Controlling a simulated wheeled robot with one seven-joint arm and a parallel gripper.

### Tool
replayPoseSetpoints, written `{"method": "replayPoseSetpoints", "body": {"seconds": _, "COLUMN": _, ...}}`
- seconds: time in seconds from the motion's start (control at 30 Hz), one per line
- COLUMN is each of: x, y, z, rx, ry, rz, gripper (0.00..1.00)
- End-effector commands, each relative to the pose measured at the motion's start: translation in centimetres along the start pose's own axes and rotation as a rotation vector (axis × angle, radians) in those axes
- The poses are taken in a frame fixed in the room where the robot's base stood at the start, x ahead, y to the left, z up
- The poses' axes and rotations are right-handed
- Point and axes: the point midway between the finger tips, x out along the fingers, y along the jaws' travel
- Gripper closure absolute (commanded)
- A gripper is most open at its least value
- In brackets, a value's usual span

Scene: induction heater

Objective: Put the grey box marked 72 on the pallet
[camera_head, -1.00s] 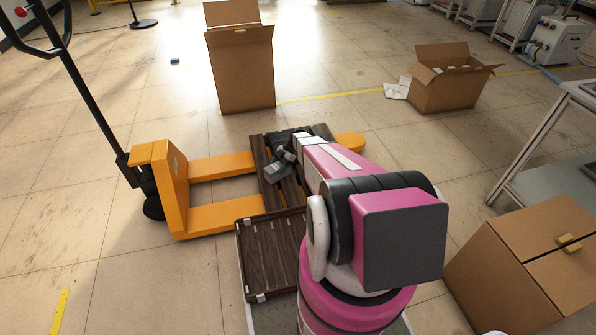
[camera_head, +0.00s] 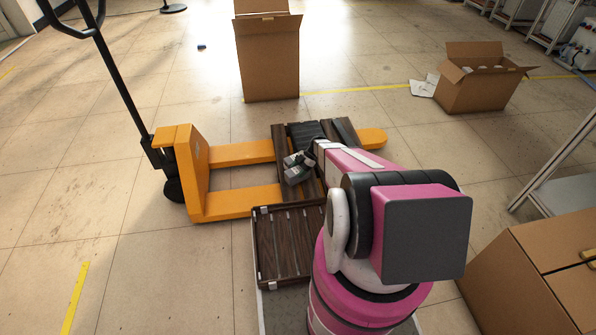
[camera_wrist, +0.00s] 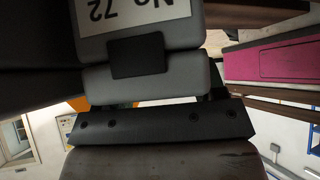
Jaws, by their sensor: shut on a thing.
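The grey box marked 72 (camera_wrist: 185,38) fills the upper middle of the wrist view, its white label reading "No 72" upside down. My gripper (camera_wrist: 150,90) is shut on this box; the dark bar of the gripper lies just below it. In the head view the small grey box (camera_head: 297,174) shows at the end of my arm, over the dark slatted pallet (camera_head: 342,131). The pallet rests on the orange forks of a pallet jack. My arm hides part of the pallet, and I cannot tell whether the box touches it.
The orange pallet jack (camera_head: 190,185) stands left of the pallet, its black handle rising. A dark slatted tray (camera_head: 265,250) lies in front. Open cardboard boxes stand behind (camera_head: 270,65) and at back right (camera_head: 478,92); a closed one (camera_head: 525,275) is at lower right. The left floor is clear.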

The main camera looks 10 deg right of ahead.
Motion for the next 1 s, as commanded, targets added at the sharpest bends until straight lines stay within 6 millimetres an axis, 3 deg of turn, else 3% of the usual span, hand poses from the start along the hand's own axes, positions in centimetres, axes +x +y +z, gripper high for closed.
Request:
{"method": "replayPoseSetpoints", "body": {"seconds": 0.1, "x": 0.1, "y": 0.0, "z": 0.1, "rx": 0.000, "ry": 0.001, "rz": 0.000, "gripper": 0.71}}
{"method": "replayPoseSetpoints", "body": {"seconds": 0.13, "x": 0.1, "y": 0.0, "z": 0.1, "rx": 0.000, "ry": 0.000, "rz": 0.000, "gripper": 0.30}}
{"method": "replayPoseSetpoints", "body": {"seconds": 0.17, "x": 0.1, "y": 0.0, "z": 0.1, "rx": 0.000, "ry": 0.000, "rz": 0.000, "gripper": 0.26}}
{"method": "replayPoseSetpoints", "body": {"seconds": 0.57, "x": -0.8, "y": 0.0, "z": 0.0, "rx": 0.000, "ry": -0.001, "rz": 0.001, "gripper": 0.26}}
{"method": "replayPoseSetpoints", "body": {"seconds": 1.0, "x": -8.9, "y": 0.0, "z": 0.0, "rx": 0.001, "ry": -0.001, "rz": 0.001, "gripper": 0.26}}
